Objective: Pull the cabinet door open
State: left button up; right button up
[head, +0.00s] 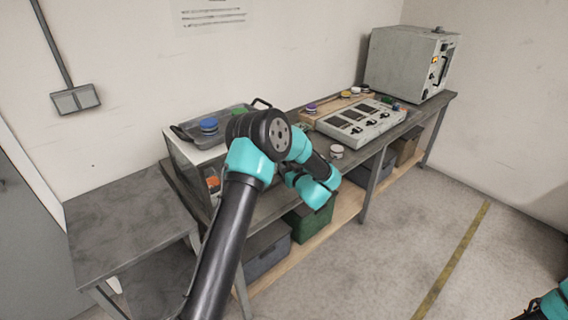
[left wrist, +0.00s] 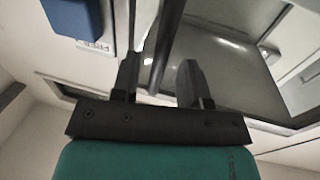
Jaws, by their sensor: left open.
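The cabinet (head: 188,163) is a pale box at the left end of the long workbench, with a tray on top. Its front is largely hidden behind my left arm in the head view. In the left wrist view a dark, glossy framed panel (left wrist: 225,62), apparently the door, fills the upper right. A dark bar (left wrist: 165,45), apparently the handle, runs down between the fingers of my left gripper (left wrist: 158,78). The fingers are apart, one on each side of the bar, and do not clearly press on it. My left fingers are hidden in the head view.
A grey control panel (head: 362,124) and a large grey box (head: 410,64) stand further right on the workbench. A white-topped knob (head: 336,151) is near its front edge. Bins sit on the lower shelf. A lower grey table (head: 115,215) is at left.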

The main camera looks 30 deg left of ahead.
pick_arm(q)
jog(key=shift+x, duration=1.3)
jog(key=shift+c, duration=0.3)
grip_shut()
